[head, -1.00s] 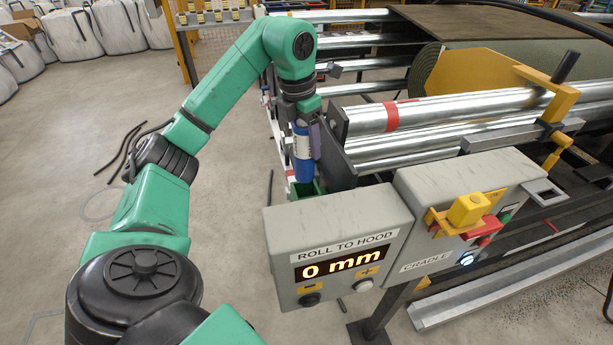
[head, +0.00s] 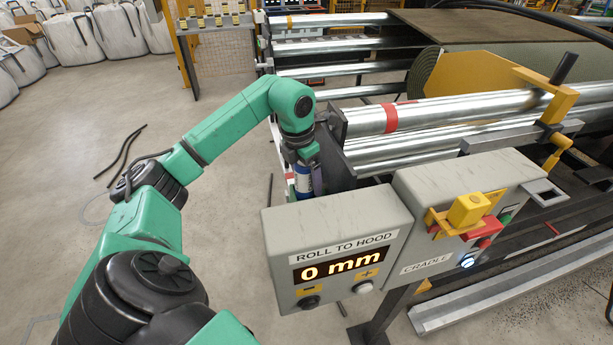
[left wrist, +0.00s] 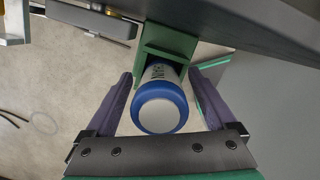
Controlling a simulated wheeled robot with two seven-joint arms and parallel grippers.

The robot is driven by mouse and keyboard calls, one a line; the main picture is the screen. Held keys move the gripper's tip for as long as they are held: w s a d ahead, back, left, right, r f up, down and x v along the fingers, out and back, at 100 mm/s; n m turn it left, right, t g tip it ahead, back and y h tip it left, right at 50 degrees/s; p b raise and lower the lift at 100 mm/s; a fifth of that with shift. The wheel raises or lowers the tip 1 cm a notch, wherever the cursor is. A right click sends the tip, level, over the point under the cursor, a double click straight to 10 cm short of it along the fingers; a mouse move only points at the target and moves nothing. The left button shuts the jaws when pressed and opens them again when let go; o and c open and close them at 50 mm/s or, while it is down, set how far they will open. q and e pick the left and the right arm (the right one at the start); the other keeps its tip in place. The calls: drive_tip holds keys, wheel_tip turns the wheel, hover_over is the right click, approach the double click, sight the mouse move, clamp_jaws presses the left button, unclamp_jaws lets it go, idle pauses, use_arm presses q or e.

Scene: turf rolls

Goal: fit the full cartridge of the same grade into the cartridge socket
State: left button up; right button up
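The cartridge (left wrist: 159,103) has a white body with dark lettering and a blue rim around a pale end. In the left wrist view it stands in the green cartridge socket (left wrist: 170,42), its far end hidden inside. In the head view the cartridge (head: 304,182) shows below my left gripper (head: 302,174), partly hidden by the gripper and the display box. My left gripper's purple fingers (left wrist: 160,75) stand on both sides of the cartridge, with visible gaps, so it is open around it. How deep the cartridge sits cannot be told. My right gripper is not in view.
The grey display box (head: 340,245) reading 0 mm stands just in front of the socket. The cradle control box (head: 455,215) is to its right. Steel rollers (head: 440,112) and a dark side plate (head: 345,165) lie close behind. The floor at left is mostly clear.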

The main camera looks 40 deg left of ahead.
use_arm(q)
drive_tip(key=shift+r, duration=0.65)
drive_tip(key=r, duration=0.3)
drive_tip(key=s+r+p, duration=0.1)
drive_tip(key=r, duration=0.7)
drive_tip(key=shift+s+a, duration=0.2)
drive_tip(key=shift+s, duration=0.15)
drive_tip(key=shift+f, duration=0.1)
